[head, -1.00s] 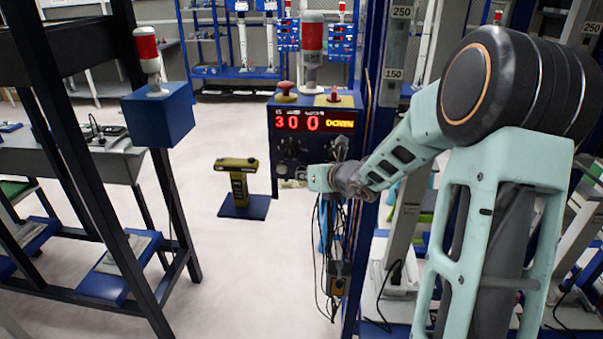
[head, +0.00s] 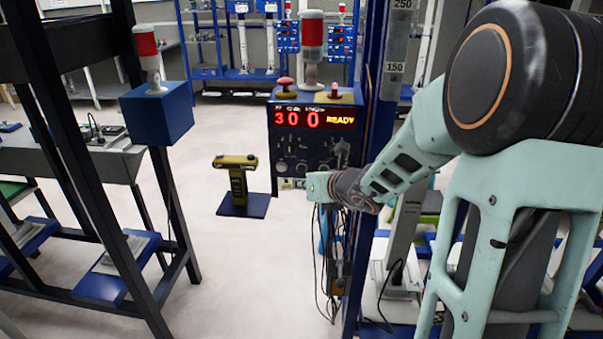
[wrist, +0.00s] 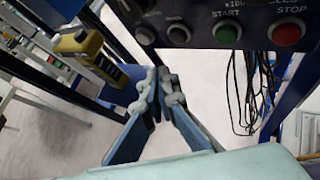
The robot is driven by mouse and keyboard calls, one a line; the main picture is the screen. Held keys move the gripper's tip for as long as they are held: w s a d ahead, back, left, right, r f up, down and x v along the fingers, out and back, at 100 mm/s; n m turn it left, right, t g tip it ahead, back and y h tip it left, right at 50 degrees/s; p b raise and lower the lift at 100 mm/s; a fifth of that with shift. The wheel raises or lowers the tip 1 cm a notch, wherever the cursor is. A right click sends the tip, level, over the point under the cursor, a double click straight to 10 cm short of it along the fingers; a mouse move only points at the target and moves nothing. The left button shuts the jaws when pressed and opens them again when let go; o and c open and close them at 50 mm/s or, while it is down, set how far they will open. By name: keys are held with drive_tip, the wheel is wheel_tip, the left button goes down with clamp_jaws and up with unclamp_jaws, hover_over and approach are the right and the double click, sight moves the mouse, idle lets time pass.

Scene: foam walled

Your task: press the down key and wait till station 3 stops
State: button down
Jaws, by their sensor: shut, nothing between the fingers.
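The control box (head: 312,145) stands on the near side of the blue post, and its red display (head: 315,117) reads 3 0 0 with READY in yellow. In the wrist view its panel (wrist: 197,30) shows a green START button (wrist: 227,33), a red STOP button (wrist: 287,32) and black knobs or keys (wrist: 178,33) to their left. I cannot make out which one is the down key. My gripper (wrist: 157,85) is shut and empty, with its fingertips below the panel and apart from it. In the head view the fingers are hidden behind my wrist.
A yellow device on a stand (head: 237,180) is on the floor left of the box. Cables (head: 328,260) hang below the box. A blue post (head: 378,110) stands beside my arm. A black frame (head: 85,150) is at left. The floor between is clear.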

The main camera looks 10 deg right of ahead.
drive_tip(key=shift+s+a, duration=0.3)
drive_tip(key=shift+s, duration=0.65)
drive_tip(key=shift+a, duration=0.1)
